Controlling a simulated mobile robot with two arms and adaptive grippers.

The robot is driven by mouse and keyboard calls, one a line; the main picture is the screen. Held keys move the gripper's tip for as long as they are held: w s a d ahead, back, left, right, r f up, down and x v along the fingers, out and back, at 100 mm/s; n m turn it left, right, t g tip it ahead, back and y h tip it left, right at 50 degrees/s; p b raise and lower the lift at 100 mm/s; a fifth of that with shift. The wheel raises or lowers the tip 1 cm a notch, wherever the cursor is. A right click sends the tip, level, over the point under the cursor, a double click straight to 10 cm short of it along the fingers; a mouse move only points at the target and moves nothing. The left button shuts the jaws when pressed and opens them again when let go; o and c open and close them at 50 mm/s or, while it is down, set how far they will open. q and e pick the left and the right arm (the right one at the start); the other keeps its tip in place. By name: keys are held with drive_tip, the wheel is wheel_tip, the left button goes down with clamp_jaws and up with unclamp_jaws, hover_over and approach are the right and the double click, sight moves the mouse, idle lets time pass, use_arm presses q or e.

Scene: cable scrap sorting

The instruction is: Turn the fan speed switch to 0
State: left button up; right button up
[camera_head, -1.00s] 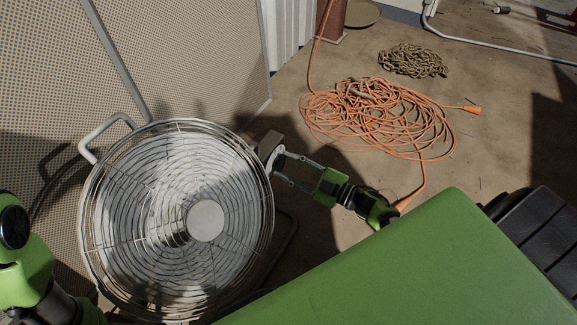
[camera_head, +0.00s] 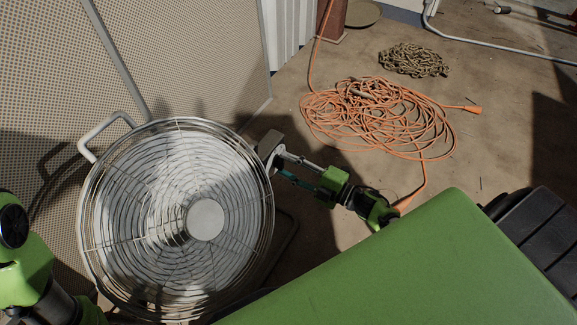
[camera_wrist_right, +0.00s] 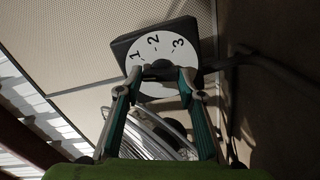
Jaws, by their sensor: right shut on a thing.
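The metal fan (camera_head: 207,220) with a round wire cage stands at the left of the head view. Its speed switch box (camera_head: 268,142) sits at the cage's right edge. In the right wrist view, the white dial (camera_wrist_right: 153,52) shows 1, 2 and 3 on a dark plate; the 0 is not visible. A dark knob (camera_wrist_right: 160,71) sits at the dial's middle. My right gripper (camera_head: 274,163) is at the switch, its fingers shut on the knob, one on each side, as the wrist view (camera_wrist_right: 160,76) shows. Which mark the knob points at is unclear. My left gripper is out of view.
A coiled orange cable (camera_head: 375,118) lies on the floor to the right, with a chain (camera_head: 413,60) behind it. A patterned panel (camera_head: 195,60) stands behind the fan.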

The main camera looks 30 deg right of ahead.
drive_tip(key=shift+f+n, duration=0.1)
drive_tip(key=shift+n, duration=1.1)
drive_tip(key=o, duration=1.1)
drive_tip(key=v, duration=1.2)
